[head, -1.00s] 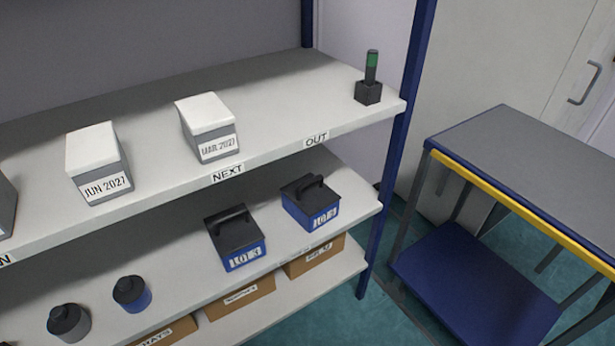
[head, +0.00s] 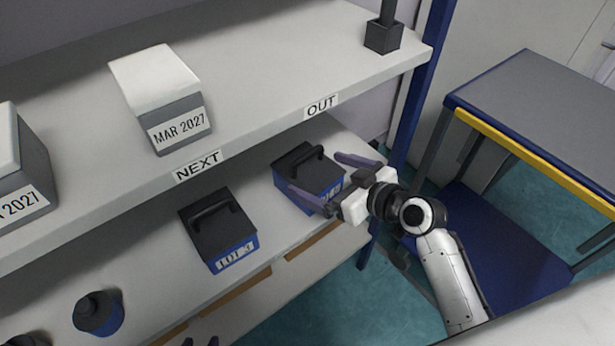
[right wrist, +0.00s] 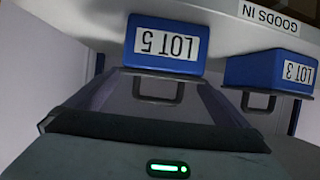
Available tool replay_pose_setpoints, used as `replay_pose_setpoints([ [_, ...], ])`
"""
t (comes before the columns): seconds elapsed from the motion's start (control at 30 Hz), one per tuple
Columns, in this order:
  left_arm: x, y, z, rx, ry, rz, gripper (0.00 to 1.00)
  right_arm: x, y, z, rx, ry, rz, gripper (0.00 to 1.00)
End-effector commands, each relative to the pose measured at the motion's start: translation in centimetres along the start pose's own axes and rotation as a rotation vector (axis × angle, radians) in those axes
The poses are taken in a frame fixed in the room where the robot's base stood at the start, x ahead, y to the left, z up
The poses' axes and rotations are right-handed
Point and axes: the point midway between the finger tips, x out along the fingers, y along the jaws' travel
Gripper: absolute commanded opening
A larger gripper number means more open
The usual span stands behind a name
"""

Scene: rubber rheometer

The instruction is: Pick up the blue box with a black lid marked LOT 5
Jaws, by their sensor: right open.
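The blue box with black lid and handle (head: 297,164) is on the middle shelf, below the OUT label. In the right wrist view it appears upside down, and its label reads LOT 5 (right wrist: 165,45). My right gripper (head: 316,173) is open at the box's front, one finger towards each side; I cannot tell if they touch it. The gripper partly hides the box's front in the head view. Its fingers also show in the right wrist view (right wrist: 160,95). Only the fingertips of my left gripper (head: 200,341) show, at the bottom edge.
A similar LOT 3 box (head: 220,230) stands to the left on the same shelf; it also shows in the right wrist view (right wrist: 268,73). The upper shelf (head: 265,75) overhangs both and carries a MAR 2027 box (head: 160,95). A blue post (head: 425,90) stands right. A cart (head: 540,110) stands beyond.

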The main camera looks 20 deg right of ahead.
Motion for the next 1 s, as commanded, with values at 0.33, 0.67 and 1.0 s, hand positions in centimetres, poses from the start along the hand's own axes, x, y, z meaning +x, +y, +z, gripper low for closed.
replay_pose_setpoints([
  [0.33, 0.5, -0.1, 0.1, 0.001, 0.006, 0.000, 0.34, 4.6, -0.1, -0.4, 0.002, 0.002, 0.000, 1.00],
  [0.67, 0.5, -0.2, -0.1, 0.001, 0.010, 0.000, 0.34, 4.8, -0.1, -0.4, 0.000, 0.000, 0.000, 0.92],
  [1.0, 0.5, -0.2, -0.2, 0.002, 0.011, -0.001, 0.34, 4.8, -0.1, -0.8, 0.000, 0.007, 0.002, 0.43],
])
